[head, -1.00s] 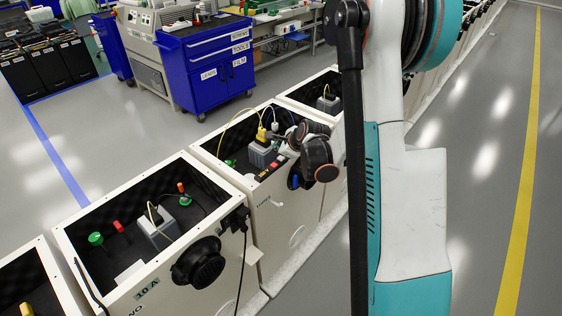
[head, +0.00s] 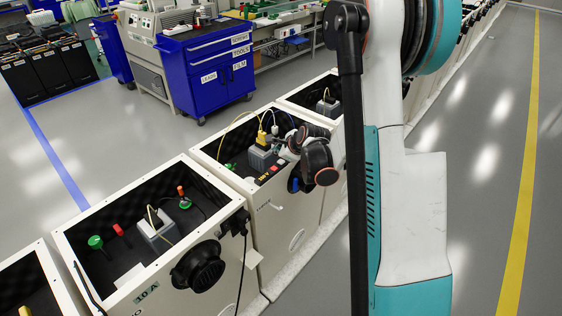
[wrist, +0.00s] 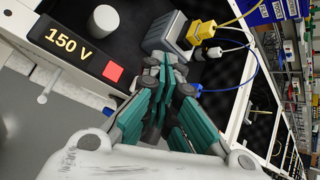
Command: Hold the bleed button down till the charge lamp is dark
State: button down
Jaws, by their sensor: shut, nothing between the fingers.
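An open white cabinet (head: 268,215) stands in the middle of the head view. On its rim, the wrist view shows a black strip with a lit yellow "150 V" readout (wrist: 68,41) and a red square (wrist: 113,71). I cannot tell whether the red square is the charge lamp or the bleed button. My gripper (wrist: 172,68) has teal fingers, closed together and empty. Its tips appear beside a grey block (wrist: 163,32), right of the red square; contact cannot be told. In the head view my gripper (head: 286,148) is over the cabinet's front rim, partly hidden by my wrist.
A yellow plug (wrist: 203,31) and a white plug (wrist: 213,52) with cables sit at the grey block. A white knob (wrist: 103,18) stands near the readout. A white peg (wrist: 42,98) sticks out of the cabinet front. A neighbouring cabinet (head: 150,235) stands open at left.

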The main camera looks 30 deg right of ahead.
aim_at(279, 162)
jog(key=shift+f, duration=0.2)
jog(key=shift+f+b, duration=0.25)
jog(key=shift+b, duration=0.25)
jog(key=shift+f+b, duration=0.4)
jog(key=shift+f, duration=0.05)
dwell(0.7)
jog(key=shift+r, duration=0.15)
dwell(3.4)
jog(key=shift+r+p, duration=0.55)
jog(key=shift+r, duration=0.2)
jog(key=shift+r+p, duration=1.55)
jog(key=shift+r, duration=0.95)
